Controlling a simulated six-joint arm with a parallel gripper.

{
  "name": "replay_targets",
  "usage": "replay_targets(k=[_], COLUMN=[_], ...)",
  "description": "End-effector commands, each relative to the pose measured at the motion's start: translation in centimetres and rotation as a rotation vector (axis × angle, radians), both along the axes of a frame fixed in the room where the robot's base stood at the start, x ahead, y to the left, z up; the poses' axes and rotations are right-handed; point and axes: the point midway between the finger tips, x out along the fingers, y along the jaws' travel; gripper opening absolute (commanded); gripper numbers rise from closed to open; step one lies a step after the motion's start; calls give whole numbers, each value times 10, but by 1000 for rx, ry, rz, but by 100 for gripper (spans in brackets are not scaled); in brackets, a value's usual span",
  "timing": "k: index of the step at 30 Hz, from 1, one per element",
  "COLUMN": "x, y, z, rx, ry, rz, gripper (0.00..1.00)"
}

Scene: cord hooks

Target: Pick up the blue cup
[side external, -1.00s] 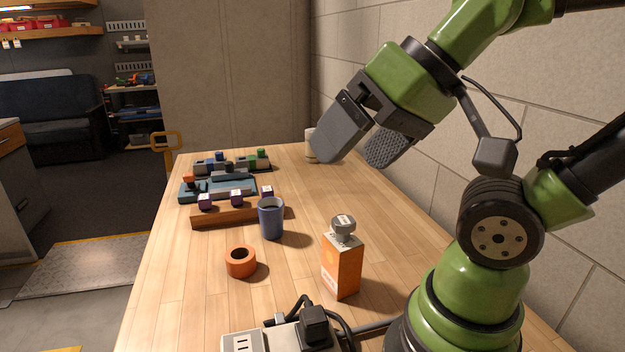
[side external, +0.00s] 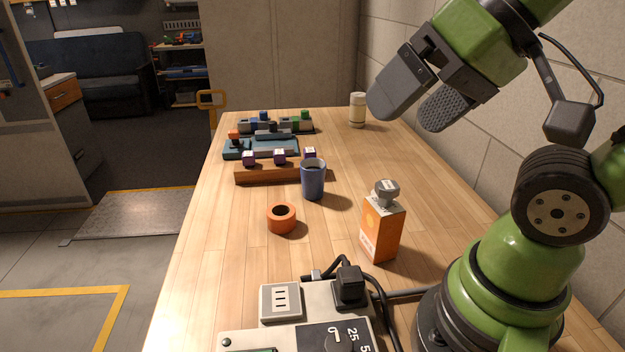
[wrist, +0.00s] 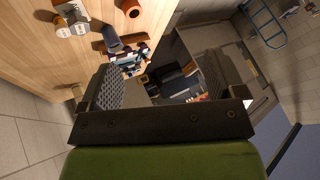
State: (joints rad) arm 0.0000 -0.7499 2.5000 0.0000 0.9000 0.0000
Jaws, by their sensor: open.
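The blue cup (side external: 313,181) stands upright on the wooden table in the side external view, in front of the right end of a wooden rack. It also seems to show in the wrist view (wrist: 112,38), small and toward the upper left. My gripper (side external: 408,114) is open and empty, raised above the table to the right of and well above the cup. Its two grey fingers are spread apart in the wrist view (wrist: 163,75). Nothing is between them but distant background. The cup is not touched by my gripper.
An orange box (side external: 382,232) with a grey weight on top and an orange ring (side external: 281,218) stand nearer than the cup. A wooden rack (side external: 262,174) with small purple-sided blocks lies behind it. A white canister (side external: 357,110) stands far back. A power unit (side external: 300,320) with cables is in front.

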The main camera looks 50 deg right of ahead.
Motion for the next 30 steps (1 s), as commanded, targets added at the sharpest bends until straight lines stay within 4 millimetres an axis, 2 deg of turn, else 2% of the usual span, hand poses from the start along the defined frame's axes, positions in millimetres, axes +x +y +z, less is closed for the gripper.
replay_targets(k=[10, 14, 19, 23, 26, 30], x=[1, 17, 68, 114, 148, 192], y=[-1, -8, -32, -56, -75, -103], z=[0, 3, 1, -12, -31, -69], rx=[-1, -14, -58, -97, -126, -166], ry=[3, 36, 124, 184, 222, 267], rz=[-4, -52, -199, -321, -407, -516], gripper=[93, 93, 93, 93, 93, 93])
